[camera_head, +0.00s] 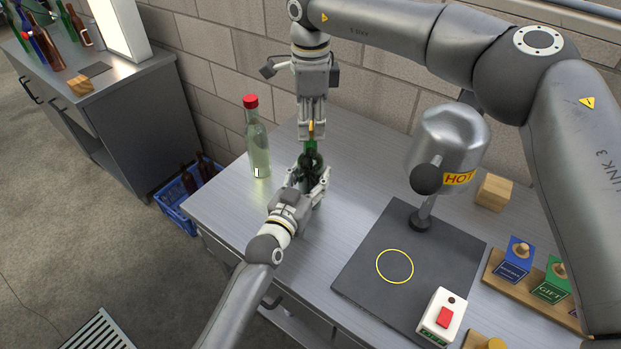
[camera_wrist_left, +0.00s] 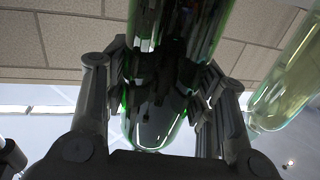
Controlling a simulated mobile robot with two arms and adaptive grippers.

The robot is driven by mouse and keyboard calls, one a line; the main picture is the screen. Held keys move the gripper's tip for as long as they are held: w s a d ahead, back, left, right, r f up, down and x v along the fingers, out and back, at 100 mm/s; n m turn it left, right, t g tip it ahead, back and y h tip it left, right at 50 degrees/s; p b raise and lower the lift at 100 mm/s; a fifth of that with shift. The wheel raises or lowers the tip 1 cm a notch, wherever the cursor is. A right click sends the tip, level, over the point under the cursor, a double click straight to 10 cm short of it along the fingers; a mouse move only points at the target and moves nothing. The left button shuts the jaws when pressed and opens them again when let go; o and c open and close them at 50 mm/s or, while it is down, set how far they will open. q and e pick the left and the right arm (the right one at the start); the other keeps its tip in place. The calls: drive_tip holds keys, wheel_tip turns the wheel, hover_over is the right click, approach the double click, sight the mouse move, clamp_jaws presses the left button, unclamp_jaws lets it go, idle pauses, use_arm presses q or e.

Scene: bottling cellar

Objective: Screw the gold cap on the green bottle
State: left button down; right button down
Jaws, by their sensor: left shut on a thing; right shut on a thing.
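The green bottle (camera_head: 310,158) stands upright near the table's back left. My left gripper (camera_head: 312,180) is shut around its body from the front. The left wrist view shows the green glass (camera_wrist_left: 155,125) between the fingers (camera_wrist_left: 155,100). The gold cap (camera_head: 311,127) is at the top of the bottle's neck. My right gripper (camera_head: 312,132) comes straight down from above and is shut on the cap. The fingers partly hide the cap, so I cannot tell how far it sits on the thread.
A clear bottle with a red cap (camera_head: 256,140) stands close by on the left; it also shows in the left wrist view (camera_wrist_left: 285,85). A metal heating device (camera_head: 447,140) marked HOT, a switch box (camera_head: 441,316) and a wooden block (camera_head: 493,192) are on the right. A blue crate (camera_head: 178,216) is on the floor.

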drive_tip(key=m, duration=1.1)
drive_tip(key=shift+m, duration=0.4)
drive_tip(key=m, duration=0.6)
drive_tip(key=shift+m, duration=0.3)
drive_tip(key=m, duration=1)
drive_tip(key=shift+f, duration=0.1)
drive_tip(key=m, duration=1.4)
drive_tip(key=shift+m, duration=0.4)
